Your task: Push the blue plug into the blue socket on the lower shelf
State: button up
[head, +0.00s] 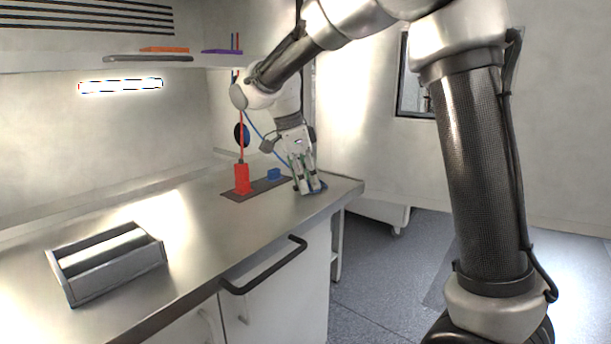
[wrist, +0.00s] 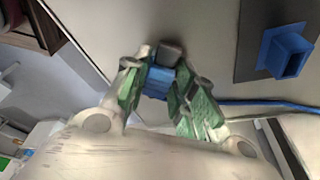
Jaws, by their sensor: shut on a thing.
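The blue plug (wrist: 158,82) is between the green-padded fingers of my gripper (wrist: 160,92) in the wrist view, with a dark block (wrist: 170,53) at its end. In the head view my gripper (head: 309,188) is low over the right end of the steel worktop, shut on the plug. The blue socket (head: 273,174) is just left of my gripper on a dark plate (head: 236,195). In the wrist view the socket (wrist: 287,50) is at the upper right, its square opening visible and empty. The plug is apart from it.
A red connector (head: 242,178) with a red cable stands upright on the same plate. A blue cable (wrist: 262,105) runs beside my gripper. A grey tray (head: 105,262) is at the front left. An upper shelf (head: 70,62) holds orange and purple pieces. The middle worktop is clear.

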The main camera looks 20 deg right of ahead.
jog(key=o, duration=1)
